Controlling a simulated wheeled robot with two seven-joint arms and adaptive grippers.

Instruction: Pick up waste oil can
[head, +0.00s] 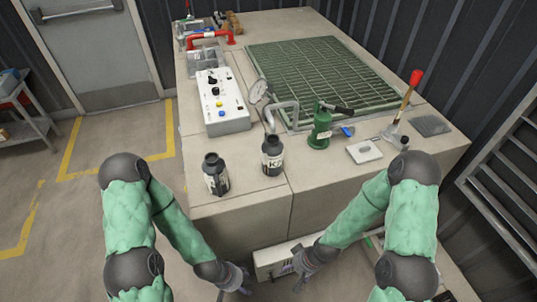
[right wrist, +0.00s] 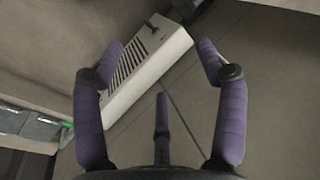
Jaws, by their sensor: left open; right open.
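I cannot tell for sure which object is the waste oil can. Two black bottles with pale labels stand upright near the bench's front edge, one on the left (head: 216,175) and one on the right (head: 272,157). A green can-like container (head: 320,130) stands further right on the bench. My left gripper (head: 238,286) is low in front of the bench, below the bottles, open and touching none of them. My right gripper (head: 303,268) is also low in front of the bench, open and empty; its spread fingers show in the right wrist view (right wrist: 160,58).
A white vented box (head: 272,263) is low in front of the bench, close to my right gripper; it also shows in the right wrist view (right wrist: 140,62). The bench (head: 245,215) carries a control box (head: 222,115), a green grating (head: 325,75) and a red-tipped lever (head: 410,88).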

